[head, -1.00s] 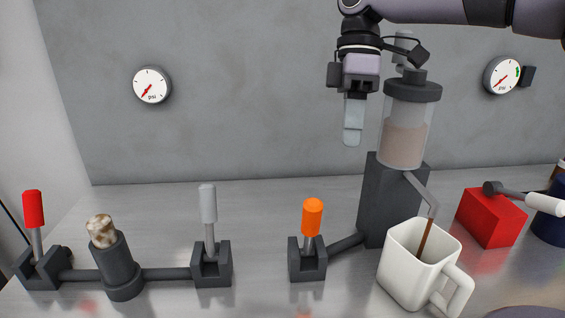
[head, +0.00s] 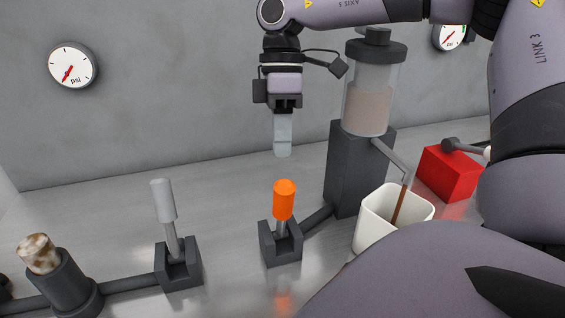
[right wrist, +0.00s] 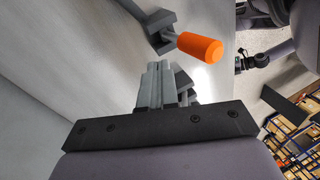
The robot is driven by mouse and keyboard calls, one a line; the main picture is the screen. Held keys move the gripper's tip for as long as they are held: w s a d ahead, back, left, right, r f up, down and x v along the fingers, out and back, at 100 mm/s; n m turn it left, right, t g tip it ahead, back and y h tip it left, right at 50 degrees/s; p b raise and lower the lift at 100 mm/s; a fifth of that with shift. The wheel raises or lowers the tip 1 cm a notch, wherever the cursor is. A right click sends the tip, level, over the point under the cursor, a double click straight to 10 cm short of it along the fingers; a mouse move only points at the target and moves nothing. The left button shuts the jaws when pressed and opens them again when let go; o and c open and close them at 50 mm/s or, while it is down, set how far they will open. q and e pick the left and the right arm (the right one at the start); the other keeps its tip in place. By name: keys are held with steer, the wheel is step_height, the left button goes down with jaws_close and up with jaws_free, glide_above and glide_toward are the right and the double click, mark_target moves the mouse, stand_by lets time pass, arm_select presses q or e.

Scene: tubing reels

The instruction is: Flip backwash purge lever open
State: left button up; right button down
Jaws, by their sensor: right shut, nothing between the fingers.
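A lever with an orange grip (head: 284,200) stands upright in a dark bracket (head: 282,250). A lever with a light grey grip (head: 163,200) stands in another bracket to its left, tilted slightly. I cannot tell from the pictures which lever is the backwash purge one. My right gripper (head: 283,152) points down just above the orange grip, shut and empty, with a small apparent gap between them. In the right wrist view, the orange grip (right wrist: 200,47) lies just beyond and to the right of the shut fingertips (right wrist: 158,66). My left gripper is out of view.
A clear cylinder (head: 368,98) stands on a dark block behind the orange lever, its spout over a white mug (head: 375,232). A red box (head: 450,175) is further right. A short dark cylinder (head: 72,283) with a mottled top stands left. My arm covers the lower right.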

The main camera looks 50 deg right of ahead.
mark_target(282, 214)
steer(key=shift+s+a+f+p, duration=0.25)
steer(key=shift+s+a+f, duration=0.3)
steer(key=shift+s+a, duration=0.25)
steer(key=shift+s+a+f+p, duration=0.2)
steer(key=shift+s+a+f, duration=0.3)
steer(key=shift+s+a, duration=0.25)
steer(key=shift+d, duration=0.1)
